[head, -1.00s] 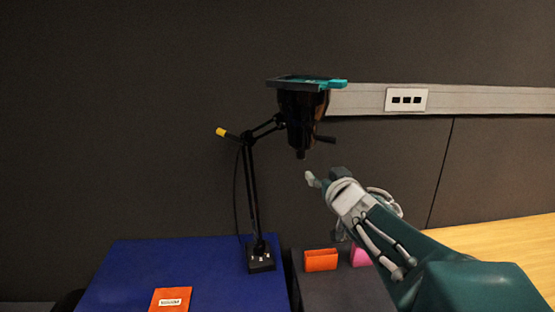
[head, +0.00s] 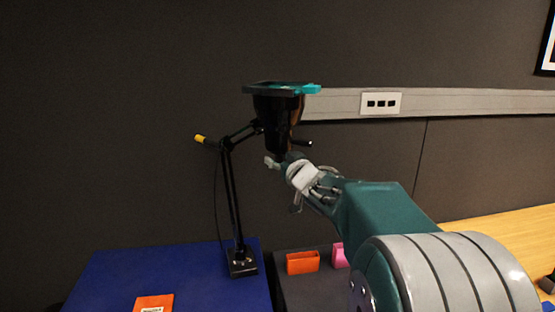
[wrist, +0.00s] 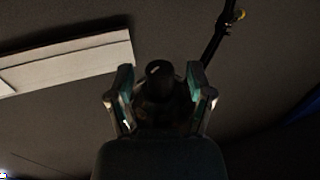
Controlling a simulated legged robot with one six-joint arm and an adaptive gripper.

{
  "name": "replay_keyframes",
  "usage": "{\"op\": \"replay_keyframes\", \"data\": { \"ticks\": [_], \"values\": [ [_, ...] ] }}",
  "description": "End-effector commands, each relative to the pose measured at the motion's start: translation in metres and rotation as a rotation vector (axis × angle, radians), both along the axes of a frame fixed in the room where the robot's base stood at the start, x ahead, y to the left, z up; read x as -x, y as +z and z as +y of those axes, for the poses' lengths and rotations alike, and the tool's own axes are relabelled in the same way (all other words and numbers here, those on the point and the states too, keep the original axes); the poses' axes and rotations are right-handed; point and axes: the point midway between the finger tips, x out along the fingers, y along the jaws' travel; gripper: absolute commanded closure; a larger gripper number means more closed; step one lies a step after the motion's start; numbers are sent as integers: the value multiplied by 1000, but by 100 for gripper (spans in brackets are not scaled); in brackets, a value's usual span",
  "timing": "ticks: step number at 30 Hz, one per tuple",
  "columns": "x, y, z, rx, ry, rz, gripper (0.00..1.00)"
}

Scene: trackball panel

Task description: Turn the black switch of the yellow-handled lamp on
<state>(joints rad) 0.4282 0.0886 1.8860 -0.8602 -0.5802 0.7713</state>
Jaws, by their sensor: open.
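The black desk lamp (head: 231,200) stands on a blue surface, with a yellow-tipped handle (head: 200,139) at its upper left. Its dark shade (head: 277,118) faces up and a flat teal-edged object (head: 285,88) lies across the top. The black switch (wrist: 160,72), a round knob with a small pale mark on its end, shows in the wrist view between my fingers. My gripper (head: 276,161) is open just below the shade's lower end. Its fingers stand on either side of the knob in the wrist view; whether they touch it I cannot tell.
An orange box (head: 302,263) and a pink one (head: 339,255) stand on a dark surface right of the lamp base. An orange card (head: 154,303) lies on the blue surface (head: 150,275). A wall rail with an outlet plate (head: 380,103) runs behind. A wooden surface (head: 490,232) is at right.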

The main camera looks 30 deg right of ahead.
Motion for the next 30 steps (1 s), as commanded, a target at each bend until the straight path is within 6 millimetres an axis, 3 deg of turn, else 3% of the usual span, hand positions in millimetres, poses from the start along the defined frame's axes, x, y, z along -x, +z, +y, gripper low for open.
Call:
{"op": "replay_keyframes", "data": {
  "ticks": [10, 12, 15, 30],
  "values": [
    [-6, 0, 0, 0, 0, 0, 32],
    [-5, 0, 0, 0, 0, 0, 64],
    [-5, 0, 0, 0, 0, 0, 100],
    [-5, 0, 1, -1, -26, 1, 100]
  ]
}}
